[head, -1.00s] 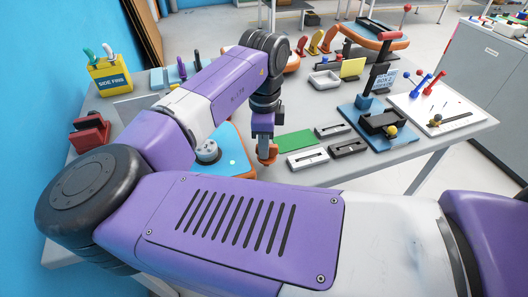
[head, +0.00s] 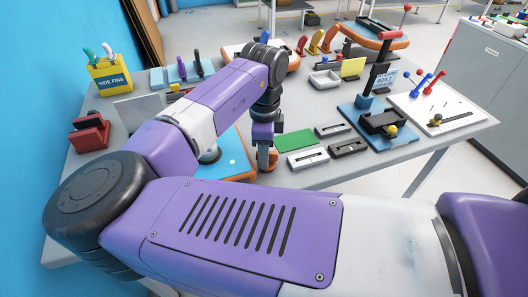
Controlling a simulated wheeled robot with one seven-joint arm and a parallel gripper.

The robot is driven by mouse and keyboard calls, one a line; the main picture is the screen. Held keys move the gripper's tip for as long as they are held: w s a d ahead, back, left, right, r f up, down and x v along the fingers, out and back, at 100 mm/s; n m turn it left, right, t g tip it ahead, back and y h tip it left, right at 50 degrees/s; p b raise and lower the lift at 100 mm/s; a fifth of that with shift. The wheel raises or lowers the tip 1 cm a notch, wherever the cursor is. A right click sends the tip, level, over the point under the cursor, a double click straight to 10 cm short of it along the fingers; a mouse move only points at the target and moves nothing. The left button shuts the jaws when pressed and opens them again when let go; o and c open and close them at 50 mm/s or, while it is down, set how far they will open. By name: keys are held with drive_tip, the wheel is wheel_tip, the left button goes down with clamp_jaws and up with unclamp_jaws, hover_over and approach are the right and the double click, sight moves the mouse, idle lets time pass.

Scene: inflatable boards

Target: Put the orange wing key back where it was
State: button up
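My gripper (head: 264,160) points down at the table, just right of the blue board with an orange edge (head: 234,165). A small orange piece (head: 273,157), which looks like the orange wing key, shows at the right side of the fingertips. I cannot tell whether the fingers hold it or stand beside it, nor whether they are open. A round grey valve fitting (head: 209,157) on the board is partly hidden by my arm.
A green mat (head: 294,141) and several slotted trays, one pale (head: 308,158), lie just right of my gripper. A blue-based pump stand (head: 375,125) and a white board with pins (head: 437,112) stand farther right. A yellow side-fins box (head: 110,76) is at back left.

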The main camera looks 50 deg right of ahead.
wheel_tip(320, 180, up, 12)
drive_tip(key=shift+r, duration=0.15)
idle(0.3)
idle(0.5)
